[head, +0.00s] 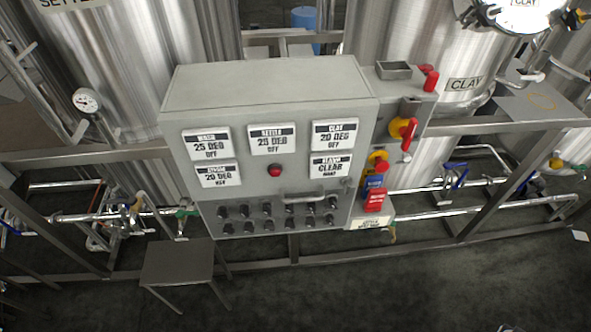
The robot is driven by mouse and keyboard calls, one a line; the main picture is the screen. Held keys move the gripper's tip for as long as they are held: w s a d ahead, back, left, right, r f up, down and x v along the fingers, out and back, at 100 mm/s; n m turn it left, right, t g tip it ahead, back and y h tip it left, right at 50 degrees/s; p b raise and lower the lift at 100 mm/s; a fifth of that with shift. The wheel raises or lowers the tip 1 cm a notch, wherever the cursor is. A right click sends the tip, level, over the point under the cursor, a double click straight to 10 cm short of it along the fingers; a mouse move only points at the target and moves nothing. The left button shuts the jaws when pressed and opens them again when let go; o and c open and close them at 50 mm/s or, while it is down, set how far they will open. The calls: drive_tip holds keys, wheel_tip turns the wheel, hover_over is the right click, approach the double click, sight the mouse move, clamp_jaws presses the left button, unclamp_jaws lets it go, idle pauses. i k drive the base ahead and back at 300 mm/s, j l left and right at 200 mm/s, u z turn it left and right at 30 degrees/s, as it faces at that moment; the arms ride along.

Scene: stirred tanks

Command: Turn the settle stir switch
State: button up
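A grey control box (270,90) stands in the middle of the head view. Two rows of small black switches (267,209) run along its lower panel. Their labels are too small to read, so I cannot tell which one is the settle stir switch or how it is set. A display (272,138) that appears to read settle, 20 deg, off sits at the top middle of the box. The tank (130,60) marked "SETTL…" stands behind on the left, its sign cut by the frame edge. My gripper is not in view.
A handle bar (304,197) sticks out above the right-hand switches. A red button (275,170) is mid-panel. Red and yellow switches (405,129) stand on the right side panel. A grey stool (178,262) stands at the lower left. The floor in front is clear.

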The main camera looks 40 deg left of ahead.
sight(244, 209)
drive_tip(key=u, duration=2)
